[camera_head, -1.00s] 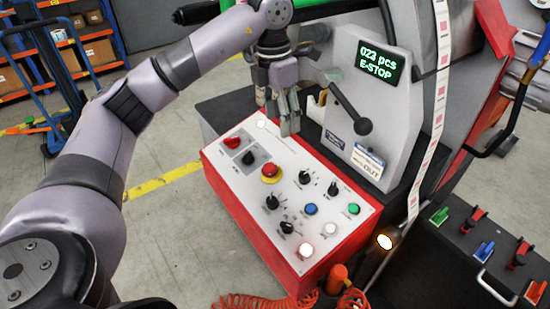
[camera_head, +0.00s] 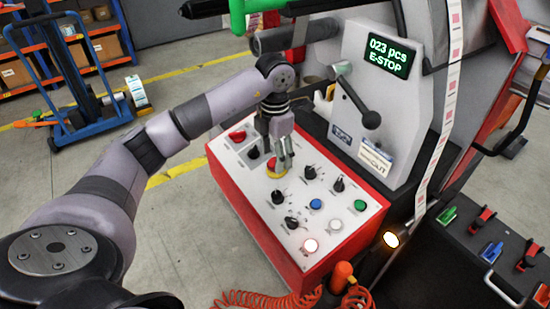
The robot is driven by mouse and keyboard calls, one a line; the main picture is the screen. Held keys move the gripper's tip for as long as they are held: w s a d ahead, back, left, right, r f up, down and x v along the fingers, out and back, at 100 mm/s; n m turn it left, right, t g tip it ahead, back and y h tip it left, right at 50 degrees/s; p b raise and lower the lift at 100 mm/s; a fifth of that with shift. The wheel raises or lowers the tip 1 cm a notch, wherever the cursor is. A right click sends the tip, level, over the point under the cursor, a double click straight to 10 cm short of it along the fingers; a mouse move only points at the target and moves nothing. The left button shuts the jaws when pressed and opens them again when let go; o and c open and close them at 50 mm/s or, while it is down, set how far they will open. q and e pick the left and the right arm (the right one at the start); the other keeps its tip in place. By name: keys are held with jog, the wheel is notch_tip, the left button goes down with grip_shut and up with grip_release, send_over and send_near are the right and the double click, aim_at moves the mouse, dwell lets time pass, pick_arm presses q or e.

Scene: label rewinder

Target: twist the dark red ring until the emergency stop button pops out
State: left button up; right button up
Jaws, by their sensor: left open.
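The emergency stop button (camera_head: 276,169) is red on a yellow base and sits on the white top of the red control box (camera_head: 243,199). Its dark red ring cannot be told apart from the button at this size. The screen (camera_head: 388,56) reads "023 pcs E-STOP" in green. My left gripper (camera_head: 278,160) is open and points down, with its fingertips just above or beside the button. They partly hide the button, and I cannot tell if they touch it. My right gripper is not in view.
Several black knobs and lit buttons (camera_head: 316,204) lie in front. A lever with a black ball (camera_head: 371,119) stands to the right. An orange coiled hose (camera_head: 262,299) lies below.

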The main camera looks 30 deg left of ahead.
pick_arm(q)
jog(key=shift+f, duration=1)
jog(key=c, duration=1.1)
jog(key=shift+c, duration=0.2)
